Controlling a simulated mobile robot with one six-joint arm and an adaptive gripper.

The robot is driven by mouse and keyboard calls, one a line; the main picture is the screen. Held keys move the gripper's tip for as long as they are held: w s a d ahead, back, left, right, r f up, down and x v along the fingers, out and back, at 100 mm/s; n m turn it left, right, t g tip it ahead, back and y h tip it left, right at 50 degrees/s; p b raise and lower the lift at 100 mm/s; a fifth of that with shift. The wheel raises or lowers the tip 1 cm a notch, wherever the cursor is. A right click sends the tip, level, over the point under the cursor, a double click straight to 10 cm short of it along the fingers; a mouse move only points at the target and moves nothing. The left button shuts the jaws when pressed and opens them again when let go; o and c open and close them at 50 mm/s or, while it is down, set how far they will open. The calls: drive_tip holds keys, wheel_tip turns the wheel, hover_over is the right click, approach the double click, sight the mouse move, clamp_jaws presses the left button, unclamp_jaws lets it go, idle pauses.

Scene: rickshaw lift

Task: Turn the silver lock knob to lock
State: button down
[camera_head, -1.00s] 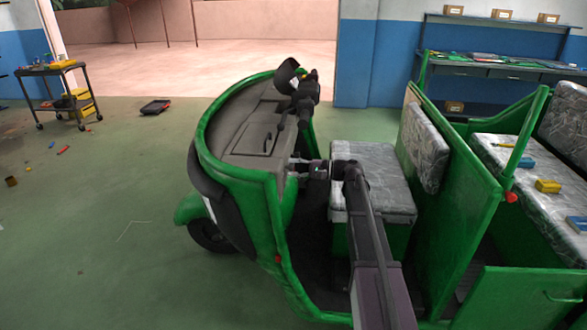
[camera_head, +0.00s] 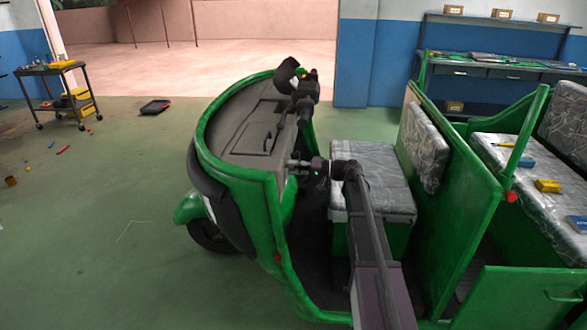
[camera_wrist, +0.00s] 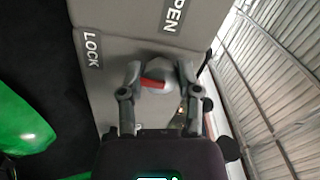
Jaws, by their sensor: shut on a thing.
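The silver lock knob (camera_wrist: 160,72) shows in the wrist view, on a grey panel (camera_wrist: 112,97), with a red mark across its near part. My gripper (camera_wrist: 160,73) has one finger on each side of the knob and is shut on it. The "LOCK" label (camera_wrist: 91,50) is left of the knob, and the "OPEN" label (camera_wrist: 173,14) is above it. The red mark runs roughly sideways in the picture. In the head view, my gripper (camera_head: 292,164) is at the dashboard's rear edge; the knob is too small to make out there.
The green rickshaw (camera_head: 272,215) surrounds my arm, with the grey dashboard (camera_head: 240,140) in front and handlebars (camera_head: 305,95) beside it. The front seat (camera_head: 375,175) is close to my arm. Open floor lies to the left, with a tool cart (camera_head: 55,90) further back.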

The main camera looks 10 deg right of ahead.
drive_tip(key=shift+c, duration=1.5)
unclamp_jaws()
drive_tip(key=v, duration=1.2)
drive_tip(key=shift+a, duration=0.1)
